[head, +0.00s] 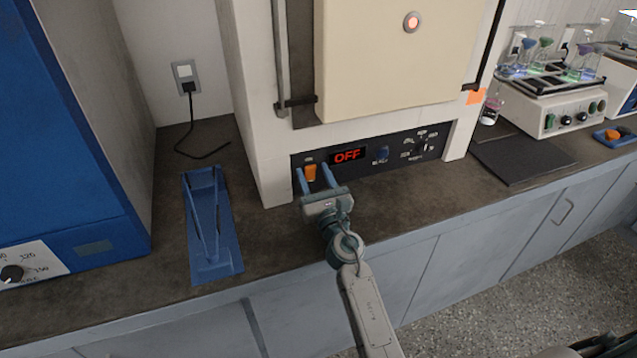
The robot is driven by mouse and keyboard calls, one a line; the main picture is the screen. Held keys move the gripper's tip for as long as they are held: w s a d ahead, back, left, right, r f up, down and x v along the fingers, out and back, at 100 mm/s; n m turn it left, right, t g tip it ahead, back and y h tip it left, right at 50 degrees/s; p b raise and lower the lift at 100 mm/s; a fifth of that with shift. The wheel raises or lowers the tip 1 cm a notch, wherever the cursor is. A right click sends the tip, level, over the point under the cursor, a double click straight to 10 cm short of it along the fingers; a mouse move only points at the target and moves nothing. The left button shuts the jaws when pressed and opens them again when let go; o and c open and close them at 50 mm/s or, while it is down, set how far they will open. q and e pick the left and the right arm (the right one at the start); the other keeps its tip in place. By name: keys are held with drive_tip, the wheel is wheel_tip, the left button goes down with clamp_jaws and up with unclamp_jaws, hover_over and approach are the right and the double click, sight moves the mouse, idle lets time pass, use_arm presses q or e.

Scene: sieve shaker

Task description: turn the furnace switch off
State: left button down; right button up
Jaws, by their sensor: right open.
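The furnace (262,120) is a tall cream cabinet standing on the dark counter. Its black front panel carries an orange switch (310,173) at the left end and a red display (347,155) that reads OFF. My right gripper (313,172) is at the panel with its two blue fingers apart, one on each side of the orange switch. The fingers appear close to the panel; whether they touch it I cannot tell. Nothing is held between them. My left gripper is not in view.
A blue stand with tongs (213,262) lies on the counter left of the furnace. A blue appliance (60,150) fills the far left. A dark mat (520,158) and a shaker with flasks (560,110) are on the right.

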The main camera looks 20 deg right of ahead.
drive_tip(key=shift+s+f, duration=0.15)
drive_tip(key=shift+s, duration=0.15)
drive_tip(key=b+v, duration=0.1)
drive_tip(key=v, duration=0.4)
drive_tip(key=shift+w+f, duration=0.1)
drive_tip(key=s, duration=0.5)
drive_tip(key=shift+s, duration=0.4)
drive_tip(key=s+b, duration=0.1)
drive_tip(key=s, duration=0.3)
drive_tip(key=shift+s+d, duration=0.15)
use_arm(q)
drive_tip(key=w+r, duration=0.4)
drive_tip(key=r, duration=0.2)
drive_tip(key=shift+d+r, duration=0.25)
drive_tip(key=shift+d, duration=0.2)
use_arm(e)
drive_tip(key=shift+s+r, duration=0.3)
drive_tip(key=shift+s, duration=0.45)
